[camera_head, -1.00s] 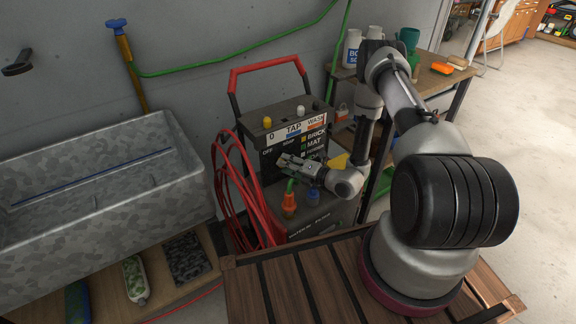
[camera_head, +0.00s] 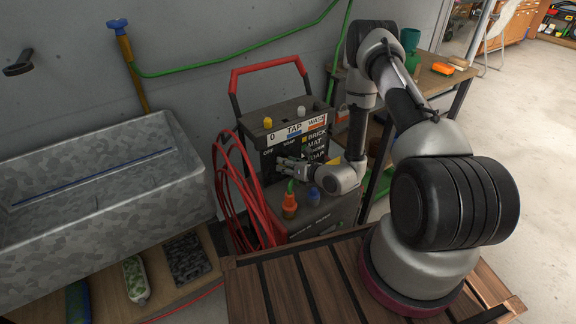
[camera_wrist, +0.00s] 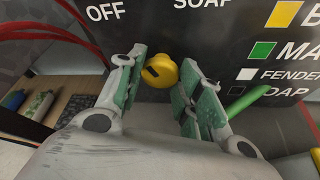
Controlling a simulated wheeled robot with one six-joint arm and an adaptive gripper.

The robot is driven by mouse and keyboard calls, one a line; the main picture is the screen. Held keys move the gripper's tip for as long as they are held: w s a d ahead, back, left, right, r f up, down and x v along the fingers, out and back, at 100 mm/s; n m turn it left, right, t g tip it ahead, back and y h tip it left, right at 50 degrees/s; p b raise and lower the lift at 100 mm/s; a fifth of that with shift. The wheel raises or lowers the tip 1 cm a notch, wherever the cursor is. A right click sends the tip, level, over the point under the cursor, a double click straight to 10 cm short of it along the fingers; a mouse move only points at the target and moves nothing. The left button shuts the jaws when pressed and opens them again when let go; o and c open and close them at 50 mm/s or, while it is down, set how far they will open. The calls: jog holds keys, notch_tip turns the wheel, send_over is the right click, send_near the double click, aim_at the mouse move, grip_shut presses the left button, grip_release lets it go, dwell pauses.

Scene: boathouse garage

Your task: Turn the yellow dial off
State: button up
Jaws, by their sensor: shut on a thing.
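The yellow dial (camera_wrist: 160,70) sits on the dark front panel of the machine (camera_head: 284,150), below and between the words OFF and SOAP. It has a dark mark on its left part. My gripper (camera_wrist: 160,84) has one finger on each side of the dial and is shut on it. In the head view my gripper (camera_head: 282,165) is at the panel front, and the dial is hidden behind it.
Red hose (camera_head: 232,185) hangs at the machine's left. A camouflage-patterned trough (camera_head: 100,195) is further left. A shelf table (camera_head: 440,82) stands behind my arm.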

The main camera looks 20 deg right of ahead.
jog(key=shift+s+a+n+t+h, duration=0.1)
jog(key=shift+n+t+h, duration=0.2)
jog(key=shift+n+h, duration=0.95)
jog(key=shift+n+y, duration=0.25)
jog(key=o, duration=1)
jog(key=v, duration=1.2)
jog(key=shift+a, duration=0.1)
